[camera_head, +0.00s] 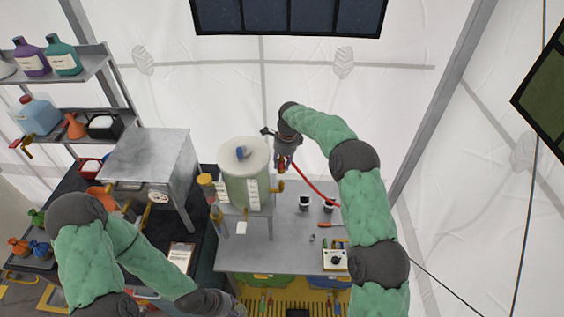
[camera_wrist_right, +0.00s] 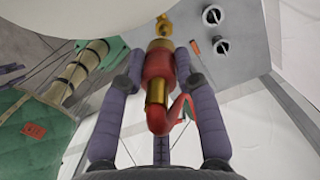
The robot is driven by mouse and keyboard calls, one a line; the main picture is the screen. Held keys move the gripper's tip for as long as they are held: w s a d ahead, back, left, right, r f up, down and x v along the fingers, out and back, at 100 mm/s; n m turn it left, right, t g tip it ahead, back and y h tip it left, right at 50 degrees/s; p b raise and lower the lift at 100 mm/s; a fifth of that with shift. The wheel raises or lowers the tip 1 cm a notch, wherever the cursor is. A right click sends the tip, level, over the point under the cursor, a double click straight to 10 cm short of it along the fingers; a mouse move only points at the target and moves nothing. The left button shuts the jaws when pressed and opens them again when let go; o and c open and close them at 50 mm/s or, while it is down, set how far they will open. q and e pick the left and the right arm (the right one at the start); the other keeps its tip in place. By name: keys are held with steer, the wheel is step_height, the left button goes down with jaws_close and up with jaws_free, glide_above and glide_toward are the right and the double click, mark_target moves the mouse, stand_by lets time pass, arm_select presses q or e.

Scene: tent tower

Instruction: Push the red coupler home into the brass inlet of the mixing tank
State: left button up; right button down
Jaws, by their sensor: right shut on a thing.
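The mixing tank (camera_head: 238,187) is a pale cylinder with a white lid, standing on a grey stand. Its brass inlet (camera_head: 278,187) sticks out on the right side and also shows in the right wrist view (camera_wrist_right: 163,27). My right gripper (camera_head: 284,160) is beside the tank. In the right wrist view its fingers are shut on the red coupler (camera_wrist_right: 158,63), which has a brass rear part and a red hose. The coupler's front end points at the inlet, very close to it; I cannot tell whether they touch. My left gripper (camera_head: 226,304) is low at the picture's bottom edge, its fingers unclear.
The red hose (camera_head: 318,188) trails right over the grey table (camera_head: 285,255). Two dark-topped cups (camera_head: 305,202) and a small boxed device (camera_head: 335,259) stand there. A metal cabinet (camera_head: 150,155) and bottle shelves (camera_head: 85,68) are left. The table's middle is mostly clear.

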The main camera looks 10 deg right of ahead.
steer(key=b, duration=0.3)
glide_above(281, 182)
steer(key=shift+w+d+f, duration=0.1)
steer(key=shift+f, duration=1.2)
steer(key=shift+w+d+f, duration=0.1)
steer(key=shift+f, duration=1.15)
steer(key=shift+b, duration=0.3)
steer(key=shift+f+b, duration=1.15)
steer(key=shift+f, duration=0.55)
steer(key=c, duration=1)
jaws_free()
steer(key=shift+s, duration=0.1)
steer(key=shift+c, duration=0.2)
steer(key=shift+o, duration=1.1)
steer(key=shift+f, duration=0.1)
steer(key=shift+s, duration=0.1)
